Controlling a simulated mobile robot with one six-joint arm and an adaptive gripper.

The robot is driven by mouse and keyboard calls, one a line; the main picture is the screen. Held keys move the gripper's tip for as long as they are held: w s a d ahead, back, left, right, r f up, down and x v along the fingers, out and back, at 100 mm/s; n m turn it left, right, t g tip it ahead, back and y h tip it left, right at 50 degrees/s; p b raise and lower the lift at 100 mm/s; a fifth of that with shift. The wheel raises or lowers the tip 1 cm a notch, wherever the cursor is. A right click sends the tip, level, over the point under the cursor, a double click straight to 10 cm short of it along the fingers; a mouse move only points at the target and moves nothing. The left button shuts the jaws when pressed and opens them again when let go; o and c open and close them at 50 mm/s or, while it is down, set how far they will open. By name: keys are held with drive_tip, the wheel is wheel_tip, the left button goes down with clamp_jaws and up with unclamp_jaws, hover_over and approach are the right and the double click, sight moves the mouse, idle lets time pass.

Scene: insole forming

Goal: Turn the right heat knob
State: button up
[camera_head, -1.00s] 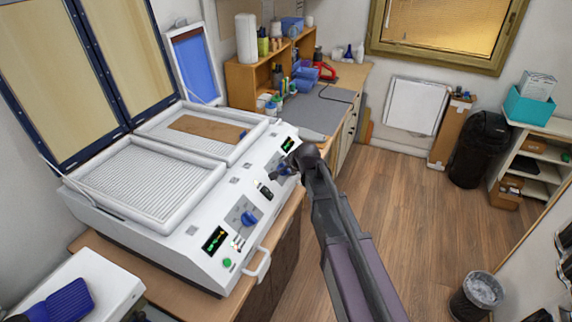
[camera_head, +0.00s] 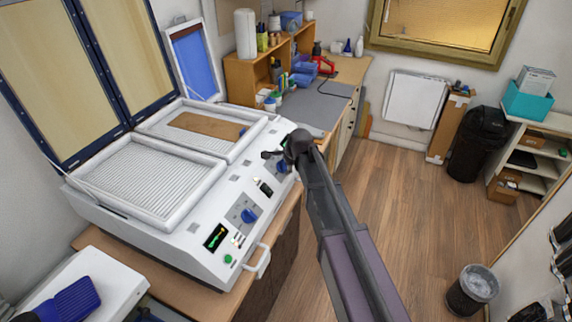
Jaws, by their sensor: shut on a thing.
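The white heating machine (camera_head: 190,238) stands on a wooden bench at left, its sloped control panel facing right. The right heat knob (camera_head: 281,167) is blue and mostly hidden at the far end of the panel. My dark gripper (camera_head: 277,157) is at this knob and shut on it; the fingertips are small and partly covered by my wrist. The matching blue left knob (camera_head: 249,215) is free, nearer on the panel.
The machine's lid (camera_head: 85,70) stands open behind two ribbed beds. A brown sheet (camera_head: 205,126) lies on the far bed. A handle (camera_head: 262,262) sticks out at the machine's front.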

drive_tip(key=shift+a, duration=0.1)
drive_tip(key=o, duration=1.1)
drive_tip(key=shift+o, duration=0.2)
drive_tip(key=shift+d+f, duration=0.15)
drive_tip(key=shift+d, duration=0.15)
drive_tip(key=s+d+f+n+g+h+b, duration=0.1)
drive_tip(key=s+d+f+n+b, duration=0.2)
drive_tip(key=s+d, duration=0.4)
drive_tip(key=s+d+f+n+g+h+b, duration=0.1)
drive_tip(key=s+d+f+n+g+b, duration=0.1)
drive_tip(key=s+d+n, duration=0.4)
drive_tip(key=s+d+f+n+g+h+b, duration=0.1)
drive_tip(key=s+d+f+n+b, duration=0.3)
drive_tip(key=s+d, duration=0.5)
drive_tip(key=shift+s+f+n+g, duration=0.6)
drive_tip(key=shift+s+f, duration=0.45)
drive_tip(key=shift+s, duration=1.05)
